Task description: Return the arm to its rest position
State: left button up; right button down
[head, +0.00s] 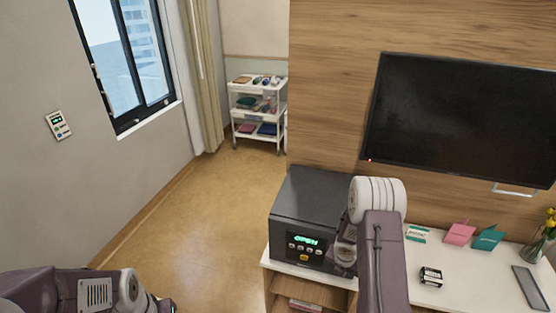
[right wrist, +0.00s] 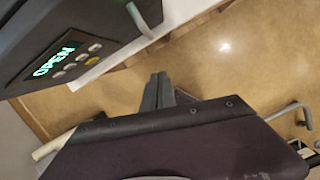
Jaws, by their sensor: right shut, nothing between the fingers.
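My right arm (head: 383,255) rises from the bottom of the head view, its white joint in front of the right part of the black safe (head: 300,200). My right gripper shows in the right wrist view (right wrist: 158,92); its two dark fingers are together with nothing between them. It points over the tan floor beside the safe and the white cabinet edge, apart from both as far as I can see. In the head view the right fingers cannot be made out. My left arm (head: 75,290) is at the bottom left of the head view; its gripper is out of frame.
The safe's display reads OPEN. It stands on a white-topped cabinet (head: 430,297) with cards, a small black box (head: 431,276), a tablet-like item (head: 528,288) and a flower vase (head: 537,245). A white trolley (head: 258,112) stands at the back. The floor (head: 200,220) on the left is clear.

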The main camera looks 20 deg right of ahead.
jog(key=w+a+r+t+b, duration=0.2)
jog(key=w+a+r+b, duration=0.1)
jog(key=w+a+b, duration=0.3)
jog(key=s+a+r+m+t+b, duration=0.1)
jog(key=s+a+r+m+b, duration=0.2)
jog(key=a+m+b, duration=0.25)
jog(key=s+a+f+m+g+y, duration=0.1)
jog(key=s+a+m, duration=0.2)
jog(key=s+m, duration=0.4)
jog(key=s+a+f+m+g+y+b, duration=0.1)
jog(key=s+a+m+g, duration=0.1)
jog(key=s+m, duration=0.6)
jog(key=a+m, duration=0.1)
jog(key=m, duration=0.5)
jog(key=shift+g, duration=0.3)
jog(key=shift+s, duration=0.2)
